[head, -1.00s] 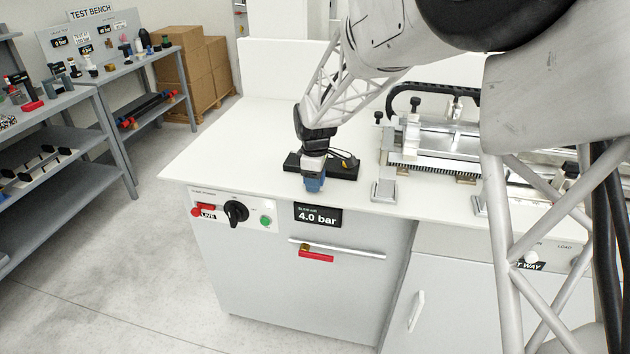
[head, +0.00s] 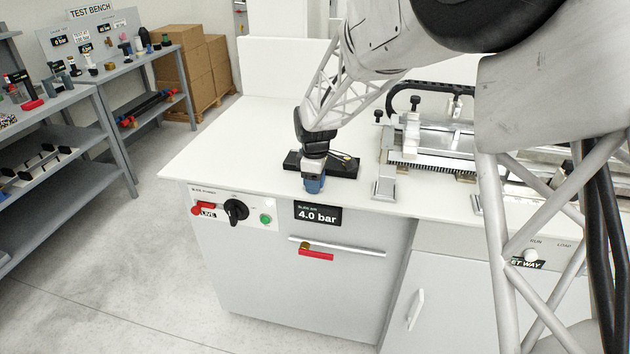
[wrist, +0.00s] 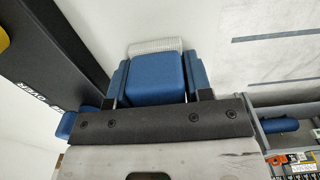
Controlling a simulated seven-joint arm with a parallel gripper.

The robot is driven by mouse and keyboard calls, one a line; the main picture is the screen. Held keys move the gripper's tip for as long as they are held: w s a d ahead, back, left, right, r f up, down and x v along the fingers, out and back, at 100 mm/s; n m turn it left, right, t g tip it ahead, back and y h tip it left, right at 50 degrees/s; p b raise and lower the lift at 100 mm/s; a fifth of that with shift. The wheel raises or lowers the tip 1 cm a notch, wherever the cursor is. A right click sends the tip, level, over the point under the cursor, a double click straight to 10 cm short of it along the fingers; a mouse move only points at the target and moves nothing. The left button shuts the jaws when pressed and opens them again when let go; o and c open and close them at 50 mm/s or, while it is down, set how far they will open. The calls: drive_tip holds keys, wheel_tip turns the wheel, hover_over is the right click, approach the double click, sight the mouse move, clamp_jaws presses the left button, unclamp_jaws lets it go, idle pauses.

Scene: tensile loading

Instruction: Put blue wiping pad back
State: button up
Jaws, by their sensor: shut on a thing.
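My gripper (head: 314,186) is low over the front part of the white bench top, in front of the black tray (head: 345,171). In the wrist view, my gripper (wrist: 157,84) has its blue fingers shut on the blue wiping pad (wrist: 155,72), one finger on each side. A white ribbed edge (wrist: 155,45) shows past the pad's far side. In the head view the pad cannot be told apart from the blue fingertips. Whether the pad touches the bench or tray is unclear.
The slide rig (head: 430,150) stands to the right. The bench top (head: 235,150) is clear to the left. Controls and a 4.0 bar display (head: 317,214) are on the front panel.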

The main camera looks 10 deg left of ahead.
drive_tip(key=shift+f, duration=0.4)
drive_tip(key=o, duration=1)
drive_tip(key=shift+f, duration=0.1)
drive_tip(key=shift+o, duration=0.2)
drive_tip(key=shift+s+f, duration=0.1)
drive_tip(key=shift+s, duration=0.05)
drive_tip(key=shift+s+f, duration=0.1)
drive_tip(key=shift+f, duration=0.1)
drive_tip(key=shift+r, duration=0.15)
drive_tip(key=shift+c, duration=0.2)
drive_tip(key=shift+o, duration=0.2)
drive_tip(key=shift+w+a+r, duration=0.1)
drive_tip(key=shift+w+r, duration=0.05)
drive_tip(key=shift+r, duration=2.2)
drive_tip(key=shift+w+r, duration=0.15)
drive_tip(key=shift+r, duration=2.2)
